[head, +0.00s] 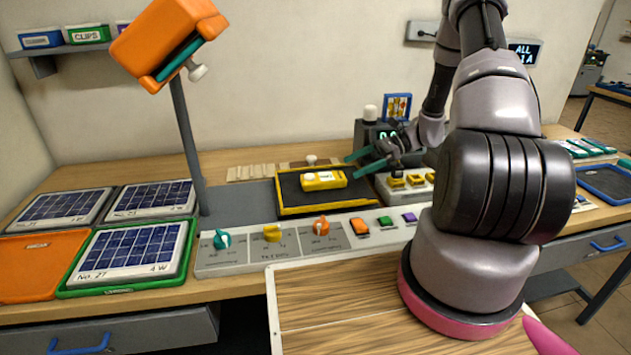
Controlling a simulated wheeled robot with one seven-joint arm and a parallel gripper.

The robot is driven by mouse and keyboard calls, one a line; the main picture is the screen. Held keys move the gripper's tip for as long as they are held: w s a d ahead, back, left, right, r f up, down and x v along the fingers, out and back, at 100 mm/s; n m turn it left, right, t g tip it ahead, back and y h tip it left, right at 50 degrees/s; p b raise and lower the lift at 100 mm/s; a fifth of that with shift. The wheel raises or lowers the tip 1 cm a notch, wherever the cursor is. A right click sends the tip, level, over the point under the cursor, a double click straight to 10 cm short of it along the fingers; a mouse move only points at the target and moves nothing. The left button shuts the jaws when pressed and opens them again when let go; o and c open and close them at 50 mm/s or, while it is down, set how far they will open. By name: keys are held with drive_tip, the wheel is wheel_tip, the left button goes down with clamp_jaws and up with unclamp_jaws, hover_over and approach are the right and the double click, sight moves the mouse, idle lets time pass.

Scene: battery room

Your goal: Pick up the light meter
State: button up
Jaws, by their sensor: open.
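A yellow handheld device with a pale face, which looks like the light meter (324,180), lies on a black tray with a yellow rim (298,209) near the middle of the bench. A small pale knob or dome shows just behind it. My gripper (352,167) is open, with its two teal fingers pointing left toward the device from its right side. The fingers look apart from it and nothing shows between them. The exact gap and height are hard to tell.
An orange lamp (165,40) on a grey post stands left of the tray. A control panel with knobs (272,234) and buttons runs in front. Solar panels (131,253) lie at left. A dark instrument (371,135) stands behind my gripper, and yellow-topped blocks (415,180) sit below it.

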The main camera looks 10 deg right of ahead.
sight(327, 176)
drive_tip(key=x, duration=1.1)
drive_tip(key=shift+r, duration=0.2)
clamp_jaws()
drive_tip(key=shift+r, duration=0.15)
